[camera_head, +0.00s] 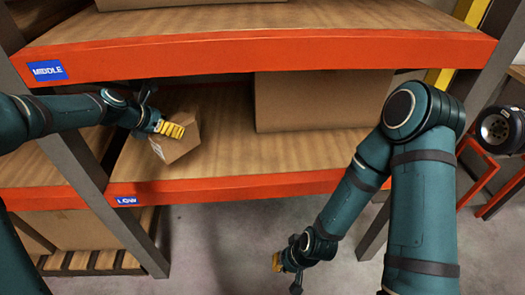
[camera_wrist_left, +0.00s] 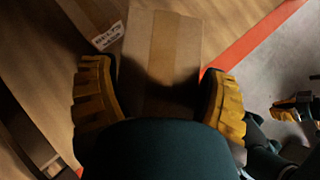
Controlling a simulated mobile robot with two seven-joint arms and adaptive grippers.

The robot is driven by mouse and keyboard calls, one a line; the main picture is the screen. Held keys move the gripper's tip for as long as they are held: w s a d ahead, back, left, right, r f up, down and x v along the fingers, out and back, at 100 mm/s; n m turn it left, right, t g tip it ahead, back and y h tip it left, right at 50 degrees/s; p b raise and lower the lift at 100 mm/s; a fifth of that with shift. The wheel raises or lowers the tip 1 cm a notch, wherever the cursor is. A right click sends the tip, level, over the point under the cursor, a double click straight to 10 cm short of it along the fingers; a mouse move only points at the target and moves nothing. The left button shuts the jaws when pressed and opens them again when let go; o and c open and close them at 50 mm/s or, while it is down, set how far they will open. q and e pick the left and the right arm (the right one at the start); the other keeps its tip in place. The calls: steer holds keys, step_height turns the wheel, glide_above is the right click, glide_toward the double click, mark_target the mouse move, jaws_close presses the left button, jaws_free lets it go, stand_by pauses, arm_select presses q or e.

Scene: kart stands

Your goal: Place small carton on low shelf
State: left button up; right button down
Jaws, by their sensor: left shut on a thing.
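A small brown carton (camera_head: 178,143) with a white label is tilted over the left part of the low shelf (camera_head: 225,120), the one with the blue LOW sign. My left gripper (camera_head: 170,130) is shut on the carton. In the left wrist view the carton (camera_wrist_left: 160,60) sits between the yellow fingers of my left gripper (camera_wrist_left: 160,95). I cannot tell whether the carton's lower edge touches the shelf boards. My right gripper (camera_head: 285,262) hangs low in front of the rack, over the floor; its finger opening is too small to make out.
A large carton (camera_head: 320,100) stands on the low shelf to the right. The orange beam of the middle shelf (camera_head: 270,55) runs above. A grey upright (camera_head: 85,165) stands left of the carton. Bare shelf boards lie around the small carton. Another box (camera_head: 85,230) sits below.

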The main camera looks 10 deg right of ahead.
mark_target(156, 146)
arm_select(q)
steer(key=shift+f+b, duration=1.45)
steer(key=shift+f, duration=3.5)
steer(key=o, duration=1.1)
steer(key=shift+o, duration=0.2)
steer(key=shift+s+a, duration=0.1)
steer(key=p+v, duration=0.2)
steer(key=v, duration=1)
